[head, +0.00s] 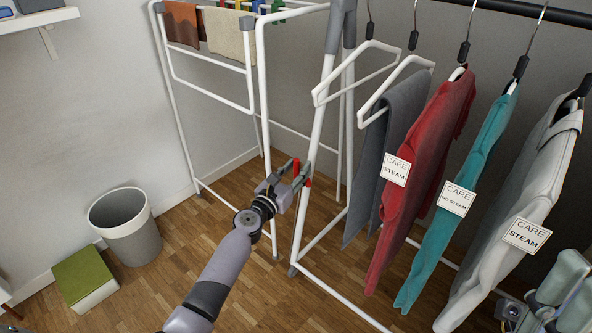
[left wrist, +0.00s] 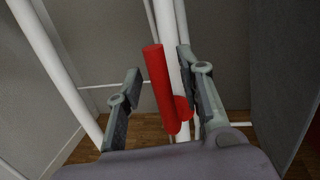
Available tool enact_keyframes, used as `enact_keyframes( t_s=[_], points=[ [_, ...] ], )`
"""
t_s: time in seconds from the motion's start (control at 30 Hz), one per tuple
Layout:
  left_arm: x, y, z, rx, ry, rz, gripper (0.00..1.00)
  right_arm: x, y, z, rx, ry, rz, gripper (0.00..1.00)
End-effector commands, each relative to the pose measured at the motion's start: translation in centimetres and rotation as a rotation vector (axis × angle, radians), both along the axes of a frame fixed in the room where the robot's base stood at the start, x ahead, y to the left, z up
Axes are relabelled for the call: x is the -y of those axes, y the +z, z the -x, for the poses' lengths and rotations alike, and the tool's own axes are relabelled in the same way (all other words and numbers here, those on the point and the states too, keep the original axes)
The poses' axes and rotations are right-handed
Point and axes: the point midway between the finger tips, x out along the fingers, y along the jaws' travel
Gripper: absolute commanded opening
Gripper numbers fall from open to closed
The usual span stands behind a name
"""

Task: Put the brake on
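A red lever (left wrist: 160,90) with a round red hub (left wrist: 183,108) sits on a white post (left wrist: 175,60) of the garment rack. The lever stands nearly upright, leaning slightly. It also shows small in the head view (head: 296,168). My left gripper (head: 288,182) is at the lever. In the left wrist view its two fingers (left wrist: 163,105) are spread on either side of the lever, with a gap visible on both sides, so it is open and holds nothing. My right gripper (head: 562,290) is at the lower right edge of the head view, partly cut off; its opening is unclear.
Clothes with care tags hang on the rack: a red garment (head: 425,165), a teal one (head: 460,200) and a pale grey one (head: 520,210). A drying rack (head: 262,90) stands behind. A bin (head: 125,225) and a green-topped box (head: 85,280) stand left on the wooden floor.

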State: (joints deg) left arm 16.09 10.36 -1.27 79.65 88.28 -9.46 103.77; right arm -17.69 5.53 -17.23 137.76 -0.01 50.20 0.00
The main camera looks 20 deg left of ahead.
Motion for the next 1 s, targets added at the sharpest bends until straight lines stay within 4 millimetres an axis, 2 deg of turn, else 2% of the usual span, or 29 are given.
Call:
enact_keyframes(
  t_s=[0.13, 0.27, 0.7, 0.83, 1.0],
  points=[
    [-0.1, 0.0, 0.3, 0.000, 0.000, -0.001, 0.35, 0.1, -0.1, 0.0, -0.001, -0.002, 0.000, 0.36],
    [-0.3, -0.2, 1.6, -0.001, 0.000, -0.002, 0.35, 0.0, 0.0, 0.0, -0.001, -0.001, 0.000, 0.36],
    [-1.5, -0.7, 10.1, -0.002, 0.000, -0.001, 0.35, 0.0, 0.0, 0.0, 0.000, -0.001, -0.001, 0.36],
    [-1.7, -0.8, 11.4, -0.001, 0.000, 0.000, 0.35, 0.0, 0.0, 0.0, 0.000, -0.001, 0.000, 0.36],
    [-1.8, -0.8, 11.9, 0.000, 0.000, 0.000, 0.35, 0.0, 0.0, 0.0, 0.000, -0.001, 0.000, 0.36]
  ],
)
